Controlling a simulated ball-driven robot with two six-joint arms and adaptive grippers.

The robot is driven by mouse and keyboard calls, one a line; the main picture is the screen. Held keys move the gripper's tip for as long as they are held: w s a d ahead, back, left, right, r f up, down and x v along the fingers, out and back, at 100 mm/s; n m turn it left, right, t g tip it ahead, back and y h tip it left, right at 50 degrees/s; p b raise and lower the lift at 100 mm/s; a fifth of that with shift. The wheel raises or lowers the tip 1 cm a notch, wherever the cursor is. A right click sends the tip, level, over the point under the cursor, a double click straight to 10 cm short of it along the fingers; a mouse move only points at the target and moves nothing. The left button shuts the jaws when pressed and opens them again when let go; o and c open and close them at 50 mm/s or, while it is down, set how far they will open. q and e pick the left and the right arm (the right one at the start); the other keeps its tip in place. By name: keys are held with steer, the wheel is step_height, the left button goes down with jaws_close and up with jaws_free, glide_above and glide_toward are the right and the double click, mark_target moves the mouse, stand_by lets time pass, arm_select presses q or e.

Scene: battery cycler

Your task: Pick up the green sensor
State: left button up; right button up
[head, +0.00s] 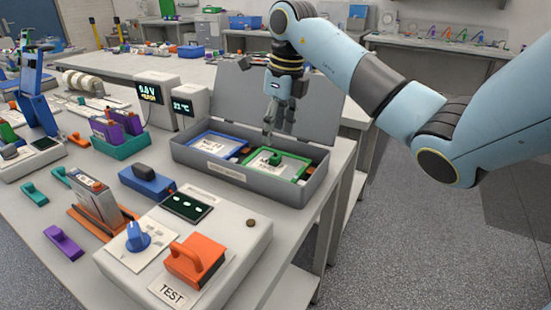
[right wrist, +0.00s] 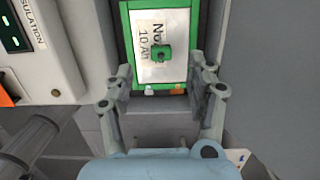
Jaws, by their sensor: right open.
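A flat plate with a green frame, a green knob and a white label reading "10 Ah" (head: 291,164) lies in the right part of an open grey case (head: 228,176). It is the green thing closest to my right gripper, and I cannot confirm that it is the sensor. My right gripper (head: 275,133) is open and points down just above the case. In the right wrist view the fingers (right wrist: 161,80) stand apart near the plate's lower end, with the green knob (right wrist: 161,53) beyond them. Nothing is between the fingers. My left gripper is out of view.
A blue-framed plate (head: 235,148) lies beside it in the case, whose raised lid (head: 312,108) stands behind. A tester box with an orange handle (head: 190,258) stands in front. Two small displays (head: 157,93) stand to the left. The floor right of the table is clear.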

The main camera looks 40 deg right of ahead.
mark_target(276, 156)
step_height(276, 156, down, 6)
steer(key=shift+w+f+p, duration=0.1)
steer(key=shift+f+p, duration=0.15)
steer(key=shift+p, duration=0.3)
jaws_close()
steer(key=shift+r, duration=0.15)
